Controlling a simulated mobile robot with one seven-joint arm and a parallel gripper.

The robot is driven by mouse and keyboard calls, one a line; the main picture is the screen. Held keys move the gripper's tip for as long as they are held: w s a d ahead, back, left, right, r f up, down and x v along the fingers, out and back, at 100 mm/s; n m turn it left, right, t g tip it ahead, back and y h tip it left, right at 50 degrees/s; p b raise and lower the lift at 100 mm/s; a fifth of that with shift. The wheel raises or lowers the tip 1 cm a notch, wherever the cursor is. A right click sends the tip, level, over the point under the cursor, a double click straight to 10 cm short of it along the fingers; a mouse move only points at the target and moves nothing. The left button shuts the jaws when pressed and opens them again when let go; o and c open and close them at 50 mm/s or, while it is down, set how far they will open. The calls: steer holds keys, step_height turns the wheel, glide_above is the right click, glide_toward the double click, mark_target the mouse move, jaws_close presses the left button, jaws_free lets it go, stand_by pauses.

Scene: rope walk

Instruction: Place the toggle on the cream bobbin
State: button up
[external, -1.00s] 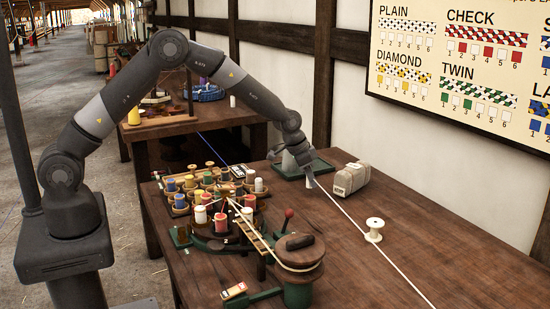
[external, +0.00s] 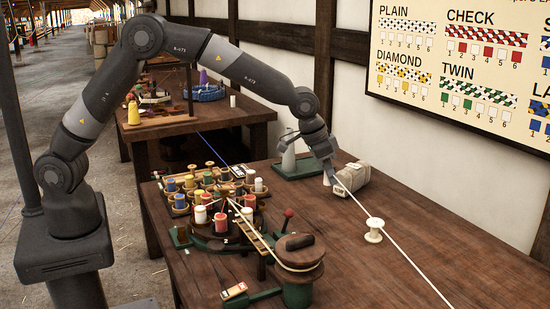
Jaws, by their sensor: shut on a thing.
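My gripper (external: 328,181) is shut at the upper end of a taut white cord (external: 411,268), left of and above the cream bobbin in the picture. The toggle appears to be in its jaws, but it is too small and covered to make out. The cream bobbin (external: 374,236) stands upright on the wooden table, apart from my gripper. The cord runs from my gripper down to the lower right and crosses the picture at the bobbin's top. I cannot tell whether it touches the bobbin.
A green stand (external: 300,168) with a grey cone is behind the wrist. Several coloured bobbins and a winding drum (external: 298,290) crowd the left. The table (external: 480,265) right of the bobbin is clear.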

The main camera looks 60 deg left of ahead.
steer(key=s+d+r, duration=0.1)
steer(key=d+r, duration=0.1)
steer(key=d, duration=0.7)
steer(key=s+d+r, duration=0.1)
steer(key=d+r, duration=0.1)
steer(key=d, duration=0.7)
glide_above(381, 221)
steer(key=s, duration=0.2)
steer(key=f, duration=0.7)
steer(key=shift+w, duration=0.2)
steer(key=shift+a+f, duration=0.1)
steer(key=shift+f, duration=2)
steer(key=shift+f, duration=0.15)
steer(key=o, duration=0.9)
steer(key=shift+o, duration=0.2)
